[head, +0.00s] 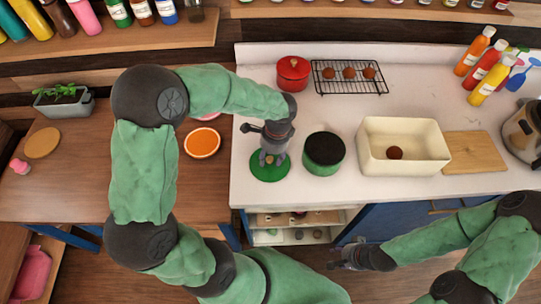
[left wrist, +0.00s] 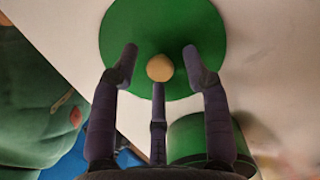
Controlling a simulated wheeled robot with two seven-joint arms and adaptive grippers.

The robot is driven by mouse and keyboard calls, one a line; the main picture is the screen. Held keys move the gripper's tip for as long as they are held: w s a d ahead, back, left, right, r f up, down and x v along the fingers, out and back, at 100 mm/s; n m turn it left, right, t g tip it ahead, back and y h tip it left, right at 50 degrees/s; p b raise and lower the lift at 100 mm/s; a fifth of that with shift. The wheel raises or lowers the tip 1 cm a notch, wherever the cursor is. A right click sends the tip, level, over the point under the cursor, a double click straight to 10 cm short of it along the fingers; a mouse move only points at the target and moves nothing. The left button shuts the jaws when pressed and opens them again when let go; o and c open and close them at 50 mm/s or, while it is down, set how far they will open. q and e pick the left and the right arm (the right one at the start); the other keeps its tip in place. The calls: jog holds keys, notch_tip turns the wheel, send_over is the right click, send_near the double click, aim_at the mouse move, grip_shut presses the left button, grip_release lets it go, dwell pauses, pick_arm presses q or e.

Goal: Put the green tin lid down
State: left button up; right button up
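The green tin lid (head: 268,172) lies flat on the white counter near its left front corner, and it fills the top of the left wrist view (left wrist: 205,30). Its tan knob (left wrist: 160,68) faces my left gripper. My left gripper (head: 271,155) is right above the lid, its fingers (left wrist: 160,65) spread around the knob with visible gaps on both sides, so it looks open. The green tin (head: 323,168), dark inside, stands just right of the lid without touching it. My right gripper (head: 345,258) is low in front of the counter; its fingers are too small to read.
A red pot (head: 293,70) and a cooling rack (head: 350,88) with brown balls stand behind. A cream bin (head: 400,170) holding a brown ball and a wooden board (head: 475,152) are right. An orange-topped bowl (head: 202,143) is on the wooden table, left.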

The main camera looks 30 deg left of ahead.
aim_at(275, 162)
pick_arm(q)
jog(key=shift+r, duration=0.1)
notch_tip(275, 162, up, 12)
jog(key=d+p, duration=0.1)
jog(key=p, duration=0.1)
jog(key=shift+w+p, duration=0.4)
jog(key=shift+d, duration=0.1)
dwell(0.4)
